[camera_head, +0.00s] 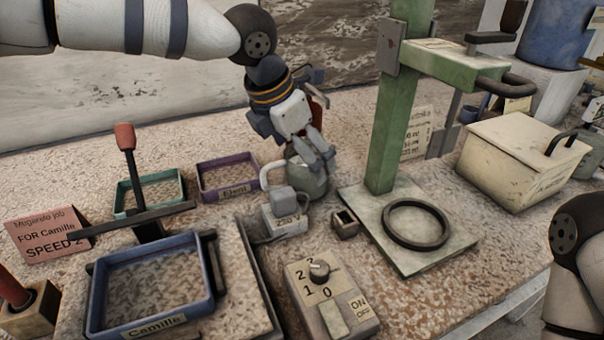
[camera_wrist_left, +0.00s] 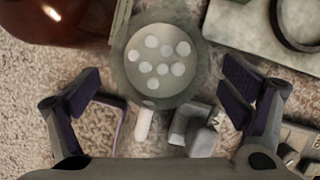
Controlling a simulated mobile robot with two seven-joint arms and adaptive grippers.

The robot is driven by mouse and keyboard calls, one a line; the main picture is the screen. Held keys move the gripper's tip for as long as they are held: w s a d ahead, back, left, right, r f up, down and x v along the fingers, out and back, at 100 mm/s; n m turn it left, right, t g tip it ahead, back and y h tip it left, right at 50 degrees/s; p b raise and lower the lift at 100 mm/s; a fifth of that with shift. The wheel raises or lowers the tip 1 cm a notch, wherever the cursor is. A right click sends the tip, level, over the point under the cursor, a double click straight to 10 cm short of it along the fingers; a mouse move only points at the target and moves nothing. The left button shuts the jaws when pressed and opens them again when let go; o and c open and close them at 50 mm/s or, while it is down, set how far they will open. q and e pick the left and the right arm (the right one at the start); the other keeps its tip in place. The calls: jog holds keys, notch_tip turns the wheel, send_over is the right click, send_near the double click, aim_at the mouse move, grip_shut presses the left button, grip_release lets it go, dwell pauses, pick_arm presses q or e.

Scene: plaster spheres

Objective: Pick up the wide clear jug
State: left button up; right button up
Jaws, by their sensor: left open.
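The jug, a wide grey-green translucent-looking vessel (camera_head: 312,184) with a pale handle on its left, stands on the speckled table below my left gripper. In the left wrist view the jug (camera_wrist_left: 133,72) is seen from above, round, with several pale round spots inside it and its handle pointing down the picture. My left gripper (camera_head: 322,153) points down over the jug and partly hides it in the head view. In the left wrist view the open left gripper (camera_wrist_left: 162,76) has one finger on each side of the jug, with gaps. My right gripper is out of view.
A grey box (camera_head: 285,222) stands close in front of the jug, and a purple tray (camera_head: 229,193) lies left of it. A green stand (camera_head: 385,140) with a black ring rises at the right. A glossy red-brown object (camera_wrist_left: 75,18) is close by in the left wrist view.

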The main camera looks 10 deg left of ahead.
pick_arm(q)
jog(key=shift+w+f, duration=0.2)
jog(key=shift+f, duration=0.15)
jog(key=c, duration=1.7)
jog(key=shift+r, duration=0.15)
